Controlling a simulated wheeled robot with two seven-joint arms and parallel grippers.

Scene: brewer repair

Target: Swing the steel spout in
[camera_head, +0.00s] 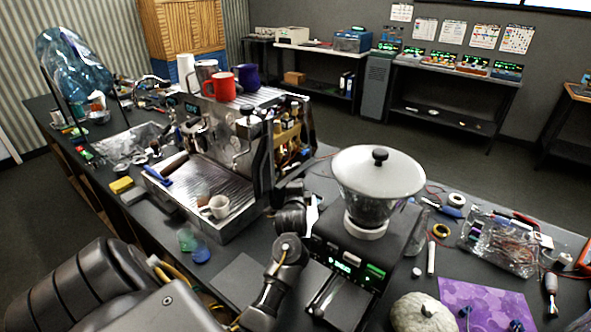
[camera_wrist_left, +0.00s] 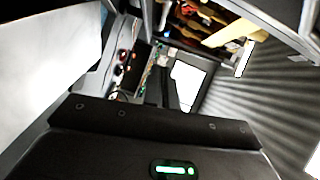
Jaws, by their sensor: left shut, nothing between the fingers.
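The espresso machine (camera_head: 215,150) stands on the workbench, with an open right side showing inner parts. A steel front with dark-handled pieces faces its drip tray (camera_head: 210,186); I cannot pick out the steel spout with certainty. My left gripper (camera_head: 300,205) is shut and empty, just right of the machine's front right corner and left of the grinder. Its fingertips are partly hidden by its own wrist in the head view. In the left wrist view a dark finger shape (camera_wrist_left: 168,90) points up ahead of the gripper body. My right gripper is not in view.
A grinder with a pale-lidded hopper (camera_head: 380,172) stands close right of my left gripper. Red and blue mugs (camera_head: 221,86) stand on the machine. Tools and a purple mat (camera_head: 480,296) lie at right.

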